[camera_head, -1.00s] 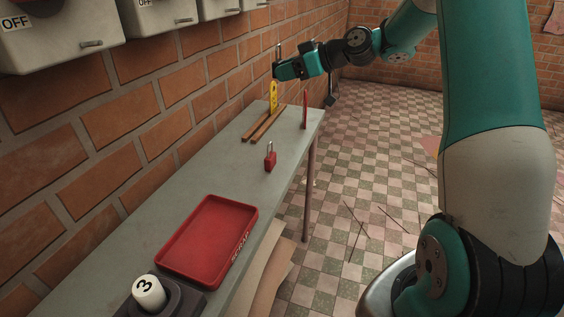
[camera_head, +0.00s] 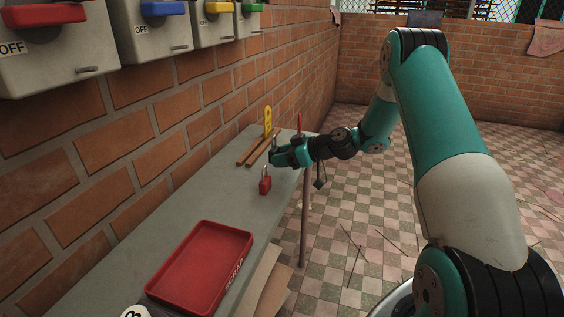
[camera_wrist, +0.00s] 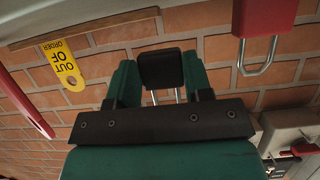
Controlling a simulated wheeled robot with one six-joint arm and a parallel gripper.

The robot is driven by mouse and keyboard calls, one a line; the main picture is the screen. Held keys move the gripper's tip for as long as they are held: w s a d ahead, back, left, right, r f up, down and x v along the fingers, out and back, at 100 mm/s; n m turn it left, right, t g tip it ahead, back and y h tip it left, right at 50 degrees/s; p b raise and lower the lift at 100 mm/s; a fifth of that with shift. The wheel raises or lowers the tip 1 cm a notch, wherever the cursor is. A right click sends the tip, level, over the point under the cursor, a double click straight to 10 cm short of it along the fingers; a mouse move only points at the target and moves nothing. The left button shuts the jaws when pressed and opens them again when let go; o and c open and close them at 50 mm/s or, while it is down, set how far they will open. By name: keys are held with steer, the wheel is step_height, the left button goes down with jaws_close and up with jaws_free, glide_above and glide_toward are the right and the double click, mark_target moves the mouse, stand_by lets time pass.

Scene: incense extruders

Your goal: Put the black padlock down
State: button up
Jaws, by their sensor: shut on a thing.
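My gripper (camera_head: 277,156) is shut on the black padlock, which shows between the two teal fingers in the wrist view (camera_wrist: 161,69). In the head view the fingers mostly hide its body, and its metal shackle (camera_head: 274,144) sticks up above them. The gripper is over the far part of the grey bench (camera_head: 152,215), just beyond and above the red padlock (camera_head: 265,186). I cannot tell whether the black padlock touches the bench. The red padlock stands upright on the bench and is also in the wrist view (camera_wrist: 268,18), at the upper right.
Two wooden sticks (camera_head: 253,152), a yellow "OUT OF ORDER" tag (camera_wrist: 62,66) and a thin red upright object (camera_head: 300,122) are near the bench's far end. A red scrap tray (camera_head: 202,268) is nearer. Switch boxes (camera_head: 152,38) hang on the brick wall. Bench surface left of the red padlock is clear.

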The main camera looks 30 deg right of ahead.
steer(key=shift+f, duration=0.85)
steer(key=shift+f+b, duration=0.4)
steer(key=shift+b, duration=0.1)
steer(key=shift+f, duration=0.2)
steer(key=o, duration=1)
